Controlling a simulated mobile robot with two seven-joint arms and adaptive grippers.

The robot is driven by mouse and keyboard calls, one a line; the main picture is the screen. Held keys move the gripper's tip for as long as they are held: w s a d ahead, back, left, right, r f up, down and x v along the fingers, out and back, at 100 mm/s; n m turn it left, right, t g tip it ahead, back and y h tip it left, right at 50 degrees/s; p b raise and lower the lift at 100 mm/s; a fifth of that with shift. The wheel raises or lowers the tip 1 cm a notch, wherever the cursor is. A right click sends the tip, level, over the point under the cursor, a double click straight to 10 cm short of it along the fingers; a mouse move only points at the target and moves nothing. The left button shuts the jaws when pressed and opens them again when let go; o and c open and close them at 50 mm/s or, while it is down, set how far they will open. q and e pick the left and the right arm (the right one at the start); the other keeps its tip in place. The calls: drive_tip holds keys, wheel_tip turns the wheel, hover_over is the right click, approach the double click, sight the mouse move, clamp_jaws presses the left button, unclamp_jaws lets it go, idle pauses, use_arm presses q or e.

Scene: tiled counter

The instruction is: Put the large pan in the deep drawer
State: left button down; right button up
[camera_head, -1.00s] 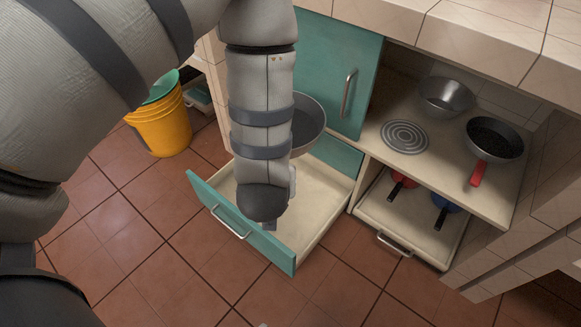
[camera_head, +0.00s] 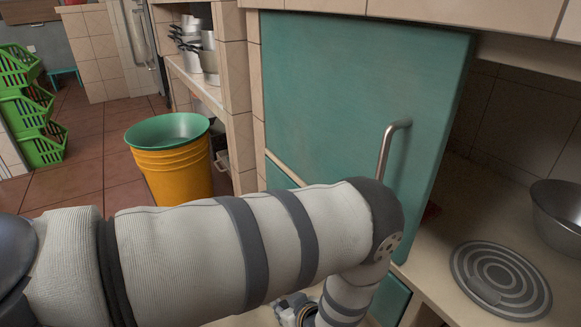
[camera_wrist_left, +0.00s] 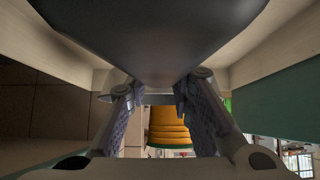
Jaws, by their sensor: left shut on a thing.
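In the left wrist view, the large pan (camera_wrist_left: 150,40) is a dark, rounded shape filling the top of the picture. My left gripper (camera_wrist_left: 157,88) is shut on the pan, its two fingers against its edge. Pale walls of the deep drawer (camera_wrist_left: 262,38) show on both sides of the pan, so it is in or just over the drawer. In the head view, my left arm crosses the lower middle and hides the pan and most of the drawer. My right gripper is out of view.
A teal cabinet door (camera_head: 350,90) with a metal handle stands behind my left arm. A yellow bucket (camera_head: 172,175) with a green basin stands on the floor. A round trivet (camera_head: 500,280) and steel bowl (camera_head: 560,212) are on the right shelf. Green crates (camera_head: 35,145) are far left.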

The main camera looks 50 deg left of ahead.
use_arm(q)
wheel_tip(320, 180, down, 7)
drive_tip(key=b, duration=0.3)
drive_tip(key=shift+r, duration=0.15)
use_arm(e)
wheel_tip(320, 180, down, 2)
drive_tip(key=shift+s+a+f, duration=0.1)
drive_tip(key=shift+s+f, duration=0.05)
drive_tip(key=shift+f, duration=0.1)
use_arm(q)
drive_tip(key=c, duration=1.4)
unclamp_jaws()
drive_tip(key=p+v, duration=0.4)
drive_tip(key=v, duration=0.7)
drive_tip(key=shift+r, duration=0.2)
drive_tip(key=shift+d+r, duration=0.2)
drive_tip(key=shift+d, duration=0.15)
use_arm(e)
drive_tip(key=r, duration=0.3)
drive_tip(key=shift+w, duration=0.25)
use_arm(q)
drive_tip(key=shift+f, duration=0.1)
